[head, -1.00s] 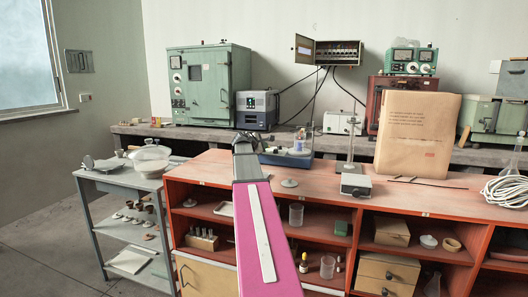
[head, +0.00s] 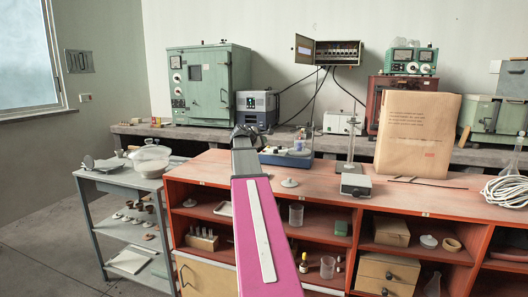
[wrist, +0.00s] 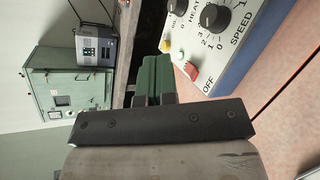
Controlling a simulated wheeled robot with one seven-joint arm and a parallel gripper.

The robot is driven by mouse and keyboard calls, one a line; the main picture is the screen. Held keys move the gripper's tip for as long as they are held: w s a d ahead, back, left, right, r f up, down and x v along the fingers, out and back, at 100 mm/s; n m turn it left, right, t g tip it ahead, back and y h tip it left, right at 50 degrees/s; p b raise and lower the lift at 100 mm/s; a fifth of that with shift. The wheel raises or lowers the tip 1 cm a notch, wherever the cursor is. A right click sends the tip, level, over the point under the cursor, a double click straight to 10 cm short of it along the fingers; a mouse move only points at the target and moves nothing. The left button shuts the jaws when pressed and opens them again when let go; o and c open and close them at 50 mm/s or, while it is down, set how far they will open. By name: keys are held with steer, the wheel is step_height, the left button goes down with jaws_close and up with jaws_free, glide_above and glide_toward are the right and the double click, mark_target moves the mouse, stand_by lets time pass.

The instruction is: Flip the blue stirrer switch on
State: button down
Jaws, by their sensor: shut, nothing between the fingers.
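The blue stirrer (head: 287,159) stands on the orange-red bench top, just right of my gripper in the head view. In the wrist view its white panel (wrist: 231,52) with blue edges fills the upper right, with black knobs, an indicator lamp and a red switch (wrist: 190,71) beside the word OFF. I cannot tell the switch's tilt. My gripper (wrist: 153,72) is shut and empty, its green fingers together just left of the switch, seemingly apart from it. In the head view my gripper (head: 249,133) is small and partly hidden by my arm.
Behind the stirrer are a grey-blue box device (head: 257,108) and a green oven (head: 209,85) on the grey back bench. A retort stand (head: 350,150) and a brown paper package (head: 418,135) stand to the right. A small pale disc-shaped object (head: 289,183) lies in front.

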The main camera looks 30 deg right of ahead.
steer(key=shift+s+a+r, duration=0.2)
steer(key=shift+a+r, duration=0.05)
steer(key=shift+r, duration=0.35)
steer(key=shift+s+a+r, duration=0.15)
steer(key=shift+a+r, duration=0.05)
steer(key=shift+r, duration=0.4)
